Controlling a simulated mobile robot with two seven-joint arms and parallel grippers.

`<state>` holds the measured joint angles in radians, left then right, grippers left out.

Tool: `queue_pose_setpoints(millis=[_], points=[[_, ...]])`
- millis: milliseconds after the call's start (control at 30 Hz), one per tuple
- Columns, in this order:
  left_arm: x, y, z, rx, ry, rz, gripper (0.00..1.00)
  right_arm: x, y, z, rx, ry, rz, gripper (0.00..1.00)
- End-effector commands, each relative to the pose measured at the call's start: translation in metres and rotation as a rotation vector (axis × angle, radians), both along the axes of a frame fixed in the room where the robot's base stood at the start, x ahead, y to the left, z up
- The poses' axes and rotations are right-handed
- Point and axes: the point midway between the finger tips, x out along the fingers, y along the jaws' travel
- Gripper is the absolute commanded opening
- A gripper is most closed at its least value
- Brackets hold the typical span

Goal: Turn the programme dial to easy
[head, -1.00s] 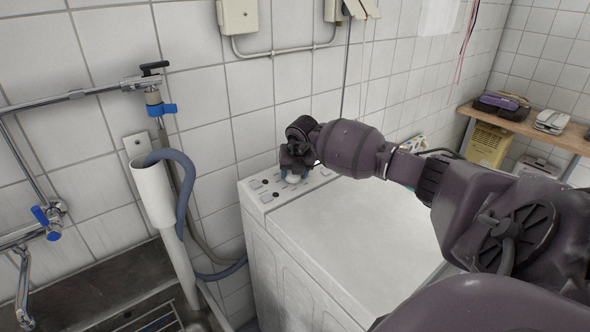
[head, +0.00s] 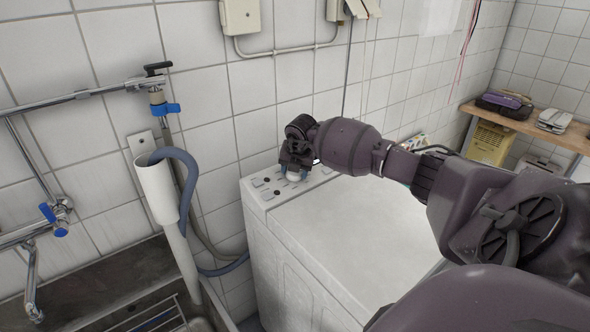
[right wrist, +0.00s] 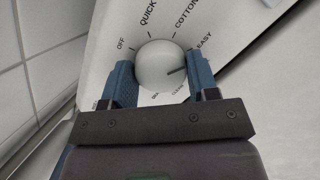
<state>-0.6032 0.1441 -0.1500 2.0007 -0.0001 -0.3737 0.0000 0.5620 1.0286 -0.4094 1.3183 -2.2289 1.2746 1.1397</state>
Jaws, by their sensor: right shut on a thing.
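The programme dial (right wrist: 158,62) is a round white knob with a dark pointer line, on the washing machine's white panel. Labels OFF, QUICK, COTTON and EASY (right wrist: 203,43) run around it. The pointer line faces right, towards the right-hand finger, close to EASY and seemingly a little below it. My right gripper (right wrist: 160,78) is shut on the dial, one blue finger on each side. The fingers hide some lower labels. In the head view my right gripper (head: 294,172) reaches the dial at the machine's back panel. My left gripper is not in view.
The washing machine's top (head: 345,225) is clear. A grey hose (head: 184,190) and white standpipe (head: 157,190) stand to its left, beside a sink (head: 140,290). The tiled wall is close behind the panel. A wooden shelf (head: 525,125) with small items is at the right.

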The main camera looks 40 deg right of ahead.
Motion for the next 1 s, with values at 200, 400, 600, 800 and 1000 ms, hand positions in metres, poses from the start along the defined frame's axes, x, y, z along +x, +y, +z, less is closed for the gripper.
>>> queue_pose_setpoints(millis=[200,400,600,800,1000], points=[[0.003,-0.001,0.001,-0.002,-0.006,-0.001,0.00,0.000,-0.001,0.000,-0.001,0.000,0.000,0.64],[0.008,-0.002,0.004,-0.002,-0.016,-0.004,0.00,0.000,0.000,0.001,-0.001,0.000,0.001,0.64],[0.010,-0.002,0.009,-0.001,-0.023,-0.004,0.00,-0.006,0.002,0.019,-0.002,-0.002,0.002,0.64],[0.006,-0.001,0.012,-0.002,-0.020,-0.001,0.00,-0.017,0.007,0.054,-0.003,-0.004,0.002,0.64],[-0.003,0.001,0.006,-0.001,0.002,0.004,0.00,-0.027,0.011,0.084,-0.002,-0.002,0.001,0.64]])
